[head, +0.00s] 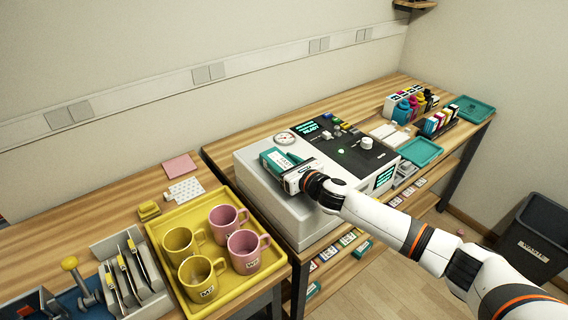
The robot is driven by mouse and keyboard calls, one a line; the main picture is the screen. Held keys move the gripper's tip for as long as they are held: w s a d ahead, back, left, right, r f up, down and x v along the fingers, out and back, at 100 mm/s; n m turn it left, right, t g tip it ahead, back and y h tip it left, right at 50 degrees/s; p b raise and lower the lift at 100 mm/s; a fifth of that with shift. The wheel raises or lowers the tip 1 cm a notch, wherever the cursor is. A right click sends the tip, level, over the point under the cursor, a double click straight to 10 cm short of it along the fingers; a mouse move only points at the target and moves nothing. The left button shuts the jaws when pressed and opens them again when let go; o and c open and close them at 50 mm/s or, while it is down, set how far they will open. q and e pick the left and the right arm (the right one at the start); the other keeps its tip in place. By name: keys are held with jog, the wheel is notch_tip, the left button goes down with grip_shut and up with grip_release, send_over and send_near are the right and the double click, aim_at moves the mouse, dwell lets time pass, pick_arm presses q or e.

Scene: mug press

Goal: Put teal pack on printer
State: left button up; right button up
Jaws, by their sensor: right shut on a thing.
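The teal pack (270,163), with a white label on it, is at the left part of the printer's top in the head view. My right gripper (286,168) is shut on it, and the gripper body hides part of it. The printer (265,198) is a large light-grey machine with a lit screen, a round gauge, a knob and a green light. The pack is over the printer's top. I cannot tell if it touches the surface. My left gripper is not in view.
A yellow tray (161,240) with several mugs stands left of the printer. A rack (150,282) with yellow-handled tools is at the lower left. Teal trays (420,152) and ink bottles (402,110) are to the right. A dark bin (530,240) stands on the floor.

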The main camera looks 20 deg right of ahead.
jog(key=o, duration=1.3)
jog(key=shift+f, duration=0.1)
jog(key=shift+s+r, duration=0.1)
jog(key=shift+r, duration=0.15)
jog(key=b+v, duration=0.1)
jog(key=v, duration=1)
jog(key=shift+f, duration=0.15)
jog(key=shift+s+d, duration=0.1)
jog(key=shift+s, duration=0.3)
